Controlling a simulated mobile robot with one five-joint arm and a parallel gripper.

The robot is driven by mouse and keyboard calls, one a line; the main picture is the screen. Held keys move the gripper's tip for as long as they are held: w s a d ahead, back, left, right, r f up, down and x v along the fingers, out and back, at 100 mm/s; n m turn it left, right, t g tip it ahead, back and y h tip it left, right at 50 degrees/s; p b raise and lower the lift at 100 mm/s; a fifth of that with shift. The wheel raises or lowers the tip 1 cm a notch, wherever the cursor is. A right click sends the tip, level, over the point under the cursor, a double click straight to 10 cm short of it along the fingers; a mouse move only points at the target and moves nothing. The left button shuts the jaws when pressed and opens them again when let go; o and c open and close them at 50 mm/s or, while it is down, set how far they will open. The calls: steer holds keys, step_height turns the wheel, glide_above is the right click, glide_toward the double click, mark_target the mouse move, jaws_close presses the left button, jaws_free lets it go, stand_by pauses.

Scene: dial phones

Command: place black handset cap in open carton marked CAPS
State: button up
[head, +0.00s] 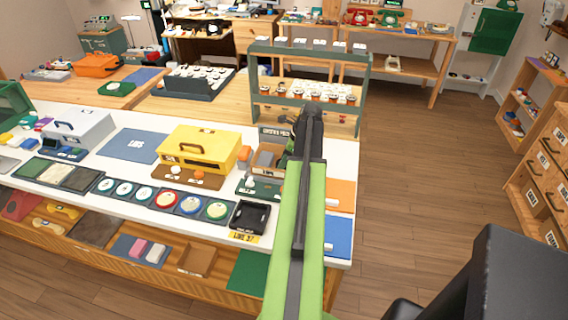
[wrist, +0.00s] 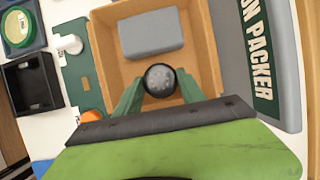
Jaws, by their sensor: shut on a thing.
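My gripper (wrist: 159,90) is shut on the round black handset cap (wrist: 161,78), which has small holes in its face and sits between the two green fingertips. In the wrist view the cap appears over the open brown carton (wrist: 103,45); I cannot tell how high it is above the carton floor. A grey block (wrist: 151,33) lies inside the carton. The carton also shows in the head view (head: 258,158), partly behind my arm, on the white table. My gripper (head: 292,140) is mostly hidden there. I can read no CAPS mark on the carton.
A grey and green stand reading "ON PACKER" (wrist: 262,50) is right of the carton in the wrist view. A white cap (wrist: 70,44), an orange cap (wrist: 90,116) and a black tray (wrist: 33,83) are on its left. A yellow case (head: 200,148) stands close by.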

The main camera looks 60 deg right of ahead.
steer(key=shift+f, duration=0.15)
steer(key=o, duration=1.3)
steer(key=p+v, duration=1.1)
steer(key=v, duration=0.1)
